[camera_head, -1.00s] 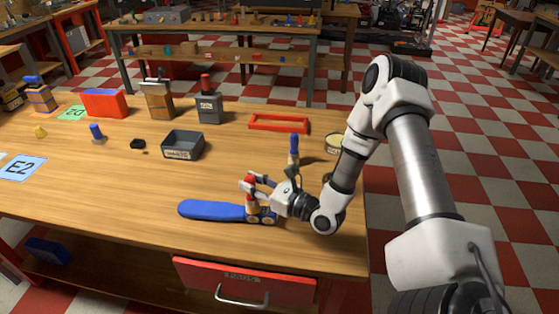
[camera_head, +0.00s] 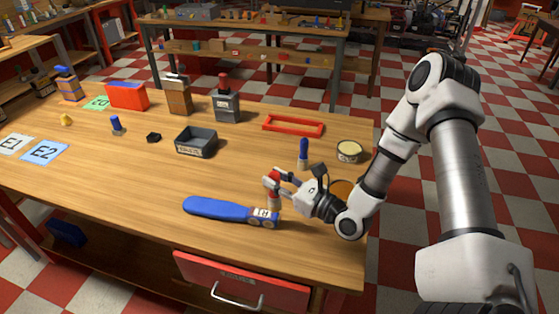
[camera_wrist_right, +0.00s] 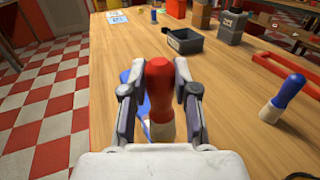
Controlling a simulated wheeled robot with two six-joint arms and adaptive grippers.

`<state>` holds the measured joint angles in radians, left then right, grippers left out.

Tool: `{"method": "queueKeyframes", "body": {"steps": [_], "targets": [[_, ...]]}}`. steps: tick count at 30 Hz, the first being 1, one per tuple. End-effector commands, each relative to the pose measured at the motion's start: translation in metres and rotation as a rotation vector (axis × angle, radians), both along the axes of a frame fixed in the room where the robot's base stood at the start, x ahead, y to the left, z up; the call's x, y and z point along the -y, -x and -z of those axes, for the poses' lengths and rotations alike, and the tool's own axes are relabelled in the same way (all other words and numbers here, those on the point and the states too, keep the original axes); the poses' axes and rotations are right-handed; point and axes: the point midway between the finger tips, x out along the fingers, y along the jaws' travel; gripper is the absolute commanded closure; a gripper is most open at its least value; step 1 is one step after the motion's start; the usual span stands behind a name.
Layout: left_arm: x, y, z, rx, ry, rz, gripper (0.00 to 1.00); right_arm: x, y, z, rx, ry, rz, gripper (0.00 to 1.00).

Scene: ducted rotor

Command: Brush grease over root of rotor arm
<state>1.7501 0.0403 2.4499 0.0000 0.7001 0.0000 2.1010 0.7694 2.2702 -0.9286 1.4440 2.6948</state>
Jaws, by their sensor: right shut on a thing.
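The blue rotor arm (camera_head: 215,208) lies flat near the table's front edge, with its pale root (camera_head: 264,217) at the right end. My right gripper (camera_head: 276,184) is shut on a red-handled brush (camera_head: 273,176), held roughly upright just behind the root. The brush also shows between the fingers in the right wrist view (camera_wrist_right: 159,85), with its tan lower part partly hidden. I cannot tell whether its tip touches the root. A round tin with a cream-coloured top (camera_head: 349,150) stands at the table's right edge. My left gripper is not in view.
A blue-handled brush-like piece (camera_head: 303,152) stands behind my right gripper. A dark grey bin (camera_head: 196,143) and a red frame (camera_head: 293,125) lie farther back. An orange-brown round thing (camera_head: 342,188) is partly hidden by my arm.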

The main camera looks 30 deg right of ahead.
Motion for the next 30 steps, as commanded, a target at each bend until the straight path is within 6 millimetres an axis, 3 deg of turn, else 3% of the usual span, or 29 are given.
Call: {"method": "queueKeyframes", "body": {"steps": [13,30], "targets": [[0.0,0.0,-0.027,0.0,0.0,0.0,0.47,-0.005,0.003,-0.041,0.002,-0.002,0.006,1.0],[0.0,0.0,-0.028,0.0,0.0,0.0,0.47,-0.006,0.004,-0.043,0.001,-0.001,0.007,1.0]]}}
